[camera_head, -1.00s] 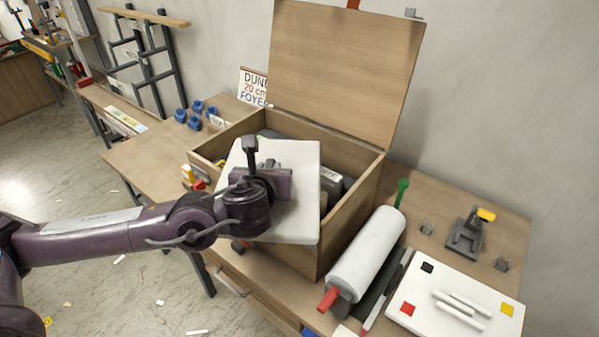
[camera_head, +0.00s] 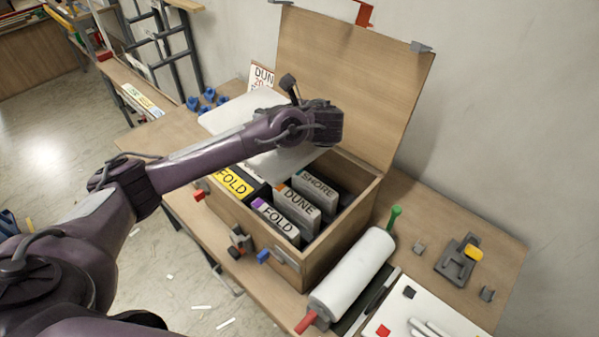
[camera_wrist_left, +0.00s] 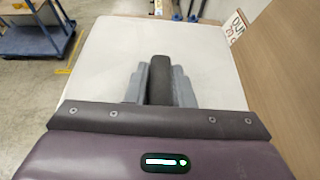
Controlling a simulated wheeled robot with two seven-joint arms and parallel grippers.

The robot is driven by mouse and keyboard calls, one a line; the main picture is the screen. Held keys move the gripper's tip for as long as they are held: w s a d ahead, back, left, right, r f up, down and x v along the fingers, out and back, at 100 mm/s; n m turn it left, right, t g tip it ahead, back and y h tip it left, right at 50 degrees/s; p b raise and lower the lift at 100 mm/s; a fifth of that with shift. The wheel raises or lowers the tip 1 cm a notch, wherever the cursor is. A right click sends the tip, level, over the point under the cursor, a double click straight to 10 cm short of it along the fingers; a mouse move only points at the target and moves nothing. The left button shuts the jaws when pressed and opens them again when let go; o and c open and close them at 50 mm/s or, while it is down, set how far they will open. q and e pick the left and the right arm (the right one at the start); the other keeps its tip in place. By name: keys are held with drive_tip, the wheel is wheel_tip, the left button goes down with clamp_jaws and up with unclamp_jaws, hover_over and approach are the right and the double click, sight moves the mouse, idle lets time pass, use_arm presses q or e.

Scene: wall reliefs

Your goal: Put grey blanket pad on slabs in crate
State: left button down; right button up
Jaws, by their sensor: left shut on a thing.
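The pale grey blanket pad (camera_head: 283,163) is a flat square held by my left gripper (camera_head: 308,118) over the back left of the open wooden crate (camera_head: 331,255). In the left wrist view the pad (camera_wrist_left: 110,65) spreads out beyond the gripper (camera_wrist_left: 158,75), whose fingers are shut on it. The pad and my arm hide the crate's back left part. My right gripper is not in view.
The crate's lid (camera_head: 355,75) stands open at the back. A white roll (camera_head: 350,275) lies right of the crate, beside a white board (camera_head: 425,315) and a grey tool with a yellow part (camera_head: 460,258). Blue pieces (camera_head: 207,97) lie behind left on the bench.

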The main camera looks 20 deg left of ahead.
use_arm(q)
drive_tip(key=shift+w+d+r, duration=0.1)
drive_tip(key=shift+w+r, duration=0.2)
drive_tip(key=shift+w, duration=0.1)
wheel_tip(320, 180, down, 3)
drive_tip(key=shift+s+f+n+g+b, duration=0.15)
drive_tip(key=shift+n+g+b, duration=0.15)
drive_tip(key=shift+b, duration=0.45)
wheel_tip(320, 180, down, 16)
drive_tip(key=p, duration=0.3)
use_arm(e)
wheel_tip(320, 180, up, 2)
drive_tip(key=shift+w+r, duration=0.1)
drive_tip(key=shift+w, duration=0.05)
use_arm(q)
drive_tip(key=shift+s+a+f, duration=0.1)
drive_tip(key=shift+a, duration=0.1)
drive_tip(key=shift+f, duration=0.15)
drive_tip(key=c, duration=1.3)
unclamp_jaws()
drive_tip(key=shift+o, duration=0.2)
